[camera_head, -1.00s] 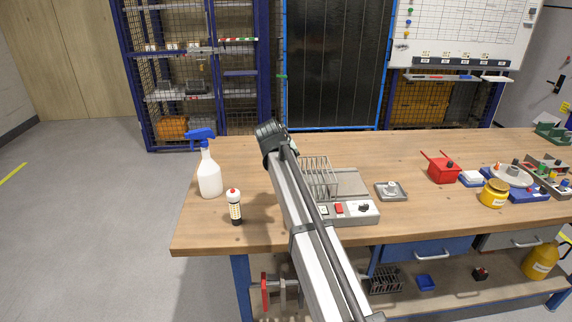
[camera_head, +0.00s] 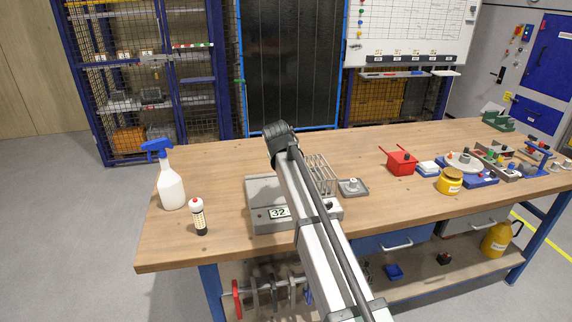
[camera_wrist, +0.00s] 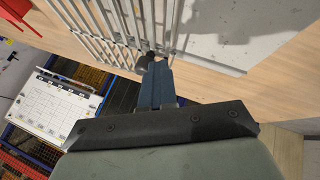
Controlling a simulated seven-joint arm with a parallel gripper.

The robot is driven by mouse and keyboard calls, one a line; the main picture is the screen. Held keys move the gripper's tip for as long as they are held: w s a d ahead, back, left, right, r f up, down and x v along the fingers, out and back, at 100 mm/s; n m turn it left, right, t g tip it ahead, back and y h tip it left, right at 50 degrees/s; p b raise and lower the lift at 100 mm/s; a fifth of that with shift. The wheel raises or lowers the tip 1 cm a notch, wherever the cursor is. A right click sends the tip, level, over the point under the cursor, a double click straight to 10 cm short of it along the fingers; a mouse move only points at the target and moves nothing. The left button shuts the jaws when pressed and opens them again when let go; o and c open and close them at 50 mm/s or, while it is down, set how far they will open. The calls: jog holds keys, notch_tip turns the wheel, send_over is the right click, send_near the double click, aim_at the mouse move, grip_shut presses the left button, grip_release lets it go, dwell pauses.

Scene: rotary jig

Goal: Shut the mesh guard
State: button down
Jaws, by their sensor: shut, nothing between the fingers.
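The mesh guard (camera_head: 322,172), a cage of thin metal bars, is at the right part of the grey jig (camera_head: 258,190), partly behind my arm. The jig's left part is bare and its small display shows. In the wrist view, the guard's bars (camera_wrist: 108,22) run across the upper left, beside a pale grey plate (camera_wrist: 225,25). My gripper (camera_wrist: 154,75) is shut and empty. Its tips are at a dark knob (camera_wrist: 146,61) by the guard's bars; I cannot tell whether they touch. My arm hides the gripper in the head view.
A spray bottle (camera_head: 171,185) and a small red-capped bottle (camera_head: 198,216) stand left of the jig. A small grey tray (camera_head: 353,188) sits close right of it. A red box (camera_head: 402,163) and yellow pot (camera_head: 450,181) are further right. The bench behind the jig is clear.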

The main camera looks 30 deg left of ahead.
jog(key=shift+w+d, duration=0.1)
jog(key=shift+d, duration=0.1)
jog(key=s+r, duration=0.8)
jog(key=s, duration=0.1)
jog(key=shift+s, duration=0.35)
